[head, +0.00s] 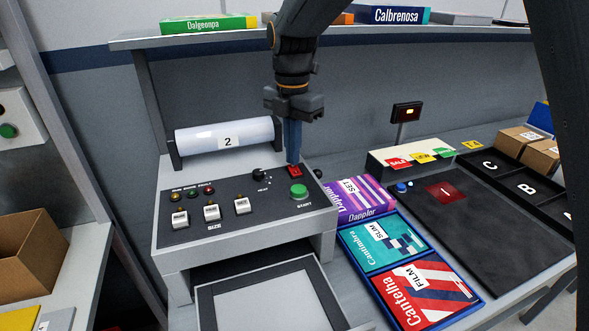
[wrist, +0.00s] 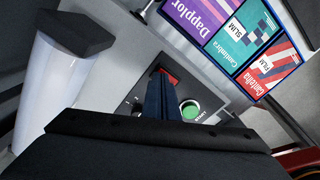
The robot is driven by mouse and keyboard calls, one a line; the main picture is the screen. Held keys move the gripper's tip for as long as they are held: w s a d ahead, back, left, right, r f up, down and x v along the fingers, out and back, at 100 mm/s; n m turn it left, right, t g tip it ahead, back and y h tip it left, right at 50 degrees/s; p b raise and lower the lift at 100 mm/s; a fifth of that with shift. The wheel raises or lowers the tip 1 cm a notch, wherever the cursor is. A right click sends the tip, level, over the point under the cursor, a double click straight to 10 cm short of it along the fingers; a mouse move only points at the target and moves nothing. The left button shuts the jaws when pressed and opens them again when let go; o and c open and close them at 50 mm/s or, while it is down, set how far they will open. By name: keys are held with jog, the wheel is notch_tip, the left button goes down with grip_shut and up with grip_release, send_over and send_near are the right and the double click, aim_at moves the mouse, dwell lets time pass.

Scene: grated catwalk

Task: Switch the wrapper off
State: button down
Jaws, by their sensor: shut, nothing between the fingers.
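The wrapper (head: 245,222) is a grey machine with a dark sloped control panel and a film roll (head: 225,137) marked 2 behind it. A red rocker switch (head: 294,171) sits at the panel's upper right, above the green START button (head: 299,191). My gripper (head: 292,160) is shut and empty, pointing down with its fingertips at the red switch. In the wrist view the blue fingers (wrist: 160,88) partly cover the red switch (wrist: 170,76), and the green button (wrist: 190,110) is beside them. Whether the tips touch the switch, and which way it is tipped, I cannot tell.
A black knob (head: 262,175), small lamps (head: 192,193) and white SIZE keys (head: 211,213) share the panel. A shelf (head: 350,35) runs behind my arm.

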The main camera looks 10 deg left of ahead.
jog(key=shift+f, duration=0.6)
jog(key=shift+r, duration=0.1)
dwell(0.3)
notch_tip(320, 180, up, 7)
jog(key=p, duration=0.4)
jog(key=shift+p, duration=0.35)
jog(key=d+f+m+b, duration=0.2)
jog(key=d+f+m, duration=0.3)
jog(key=d+m, duration=0.45)
jog(key=s+d+f+m+b, duration=0.1)
jog(key=s+d+f+m, duration=0.2)
jog(key=s+d+m, duration=0.2)
jog(key=s+d+f+m+t, duration=0.1)
jog(key=s+d+f+m, duration=0.3)
jog(key=d+m, duration=0.4)
jog(key=s+d+f+m+b, duration=0.1)
jog(key=s+d+f+m, duration=0.2)
jog(key=s+d+m, duration=0.4)
jog(key=d, duration=0.3)
jog(key=shift+f+m+b, duration=0.3)
jog(key=shift+m, duration=0.05)
